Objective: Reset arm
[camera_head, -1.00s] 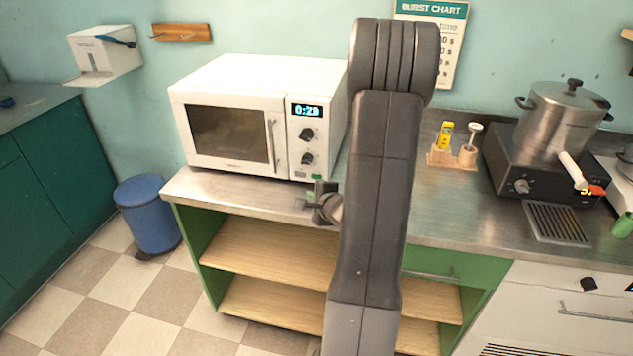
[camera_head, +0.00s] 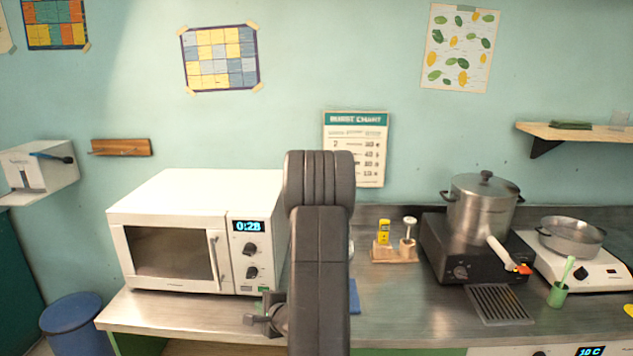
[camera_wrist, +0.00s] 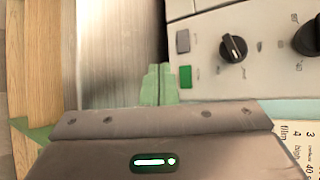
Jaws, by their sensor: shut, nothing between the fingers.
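In the wrist view the microwave's dials and a green button (camera_wrist: 185,77) show close by, beside the steel counter (camera_wrist: 118,55). The microwave door is closed and its display reads 0:28.
A steel pot (camera_head: 483,208) stands on a black burner right of my arm. A pan (camera_head: 571,238) sits on a white hotplate farther right. A blue bin (camera_head: 75,325) stands at lower left.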

